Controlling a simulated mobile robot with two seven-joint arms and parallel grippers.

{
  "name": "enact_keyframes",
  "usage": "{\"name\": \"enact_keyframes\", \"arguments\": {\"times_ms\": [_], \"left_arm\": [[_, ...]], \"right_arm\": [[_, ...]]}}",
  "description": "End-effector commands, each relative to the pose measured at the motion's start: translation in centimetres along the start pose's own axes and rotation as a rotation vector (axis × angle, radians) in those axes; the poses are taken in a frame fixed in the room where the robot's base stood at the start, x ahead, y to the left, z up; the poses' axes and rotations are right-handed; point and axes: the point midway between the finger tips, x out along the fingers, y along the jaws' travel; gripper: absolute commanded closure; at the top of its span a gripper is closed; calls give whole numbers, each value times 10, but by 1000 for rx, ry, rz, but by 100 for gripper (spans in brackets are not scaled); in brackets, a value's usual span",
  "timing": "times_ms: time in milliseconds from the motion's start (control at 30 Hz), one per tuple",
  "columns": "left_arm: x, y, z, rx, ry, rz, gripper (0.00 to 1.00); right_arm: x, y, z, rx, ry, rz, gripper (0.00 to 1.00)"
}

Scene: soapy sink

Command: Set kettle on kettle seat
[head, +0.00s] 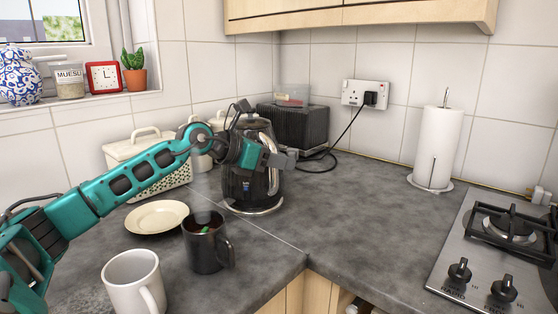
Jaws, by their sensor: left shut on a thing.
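The dark kettle (238,186) with shiny trim stands upright at the back of the grey counter, near the corner. My left gripper (283,161) reaches across the front of the kettle from the left and is shut on its handle (272,180), on the kettle's right side. A shiny round rim (256,211) shows at the kettle's bottom. I cannot tell whether this rim is the kettle seat or the kettle's own base, nor whether there is a gap beneath. My gripper and forearm hide part of the kettle's upper body. My right gripper is not in view.
A dark mug (204,254), a white mug (132,284) and a cream plate (157,218) stand left of the kettle. A black toaster (298,133) is behind it. A paper towel roll (438,147) and a hob (484,262) are right. The counter between is clear.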

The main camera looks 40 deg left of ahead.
Motion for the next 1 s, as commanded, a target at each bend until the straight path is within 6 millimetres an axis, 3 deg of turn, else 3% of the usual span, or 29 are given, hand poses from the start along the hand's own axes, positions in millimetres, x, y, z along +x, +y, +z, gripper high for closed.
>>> {"name": "enact_keyframes", "arguments": {"times_ms": [700,733,1000], "left_arm": [[1,1,-2,10,-11,5,100],[1,1,-2,9,-11,5,70],[2,1,-4,5,-6,3,44]], "right_arm": [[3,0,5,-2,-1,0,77],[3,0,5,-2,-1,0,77],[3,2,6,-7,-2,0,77]]}}
